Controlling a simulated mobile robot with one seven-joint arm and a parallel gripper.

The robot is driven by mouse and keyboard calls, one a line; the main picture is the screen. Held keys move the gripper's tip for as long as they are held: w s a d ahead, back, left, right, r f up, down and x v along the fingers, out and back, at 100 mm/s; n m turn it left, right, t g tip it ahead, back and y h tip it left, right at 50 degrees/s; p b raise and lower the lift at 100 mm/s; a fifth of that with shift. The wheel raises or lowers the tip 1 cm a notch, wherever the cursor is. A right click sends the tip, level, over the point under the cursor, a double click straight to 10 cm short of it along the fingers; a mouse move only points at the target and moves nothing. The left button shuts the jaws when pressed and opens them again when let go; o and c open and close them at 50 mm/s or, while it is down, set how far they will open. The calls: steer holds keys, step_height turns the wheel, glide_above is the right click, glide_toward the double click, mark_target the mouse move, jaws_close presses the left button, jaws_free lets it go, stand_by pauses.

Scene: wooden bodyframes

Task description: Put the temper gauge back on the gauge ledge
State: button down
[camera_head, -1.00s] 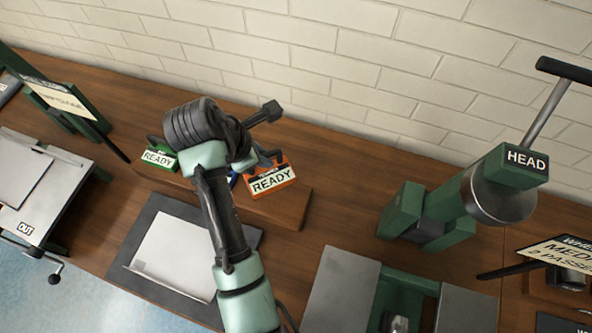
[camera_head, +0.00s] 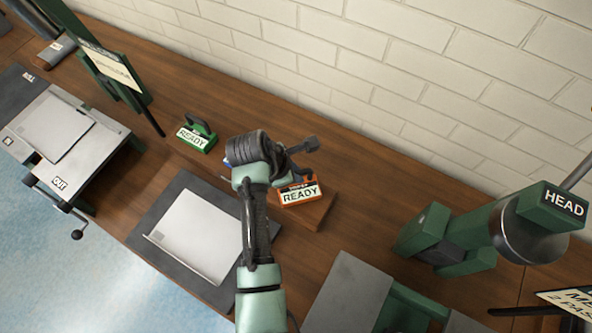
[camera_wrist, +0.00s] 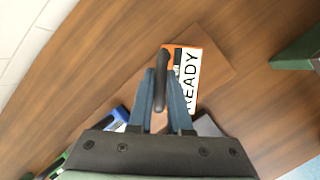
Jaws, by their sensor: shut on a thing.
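The orange temper gauge (camera_head: 300,194), labelled READY, is at the right end of the brown wooden gauge ledge (camera_head: 318,212). In the wrist view, the gauge (camera_wrist: 187,80) has its label facing right and its dark handle between my fingers. My gripper (camera_wrist: 162,88) is shut on that handle. The gauge overlaps the ledge in both views. Whether its base touches the ledge or sits just above it, I cannot tell. My wrist hides part of the ledge in the head view.
A green READY gauge (camera_head: 196,135) stands farther left, and a blue gauge (camera_wrist: 115,120) is partly hidden near my gripper. A dark mat with a white sheet (camera_head: 195,237) lies in front. A green machine marked HEAD (camera_head: 550,210) stands at the right.

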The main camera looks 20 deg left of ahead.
steer(key=c, duration=0.8)
jaws_free()
steer(key=shift+c, duration=0.2)
steer(key=v, duration=1.2)
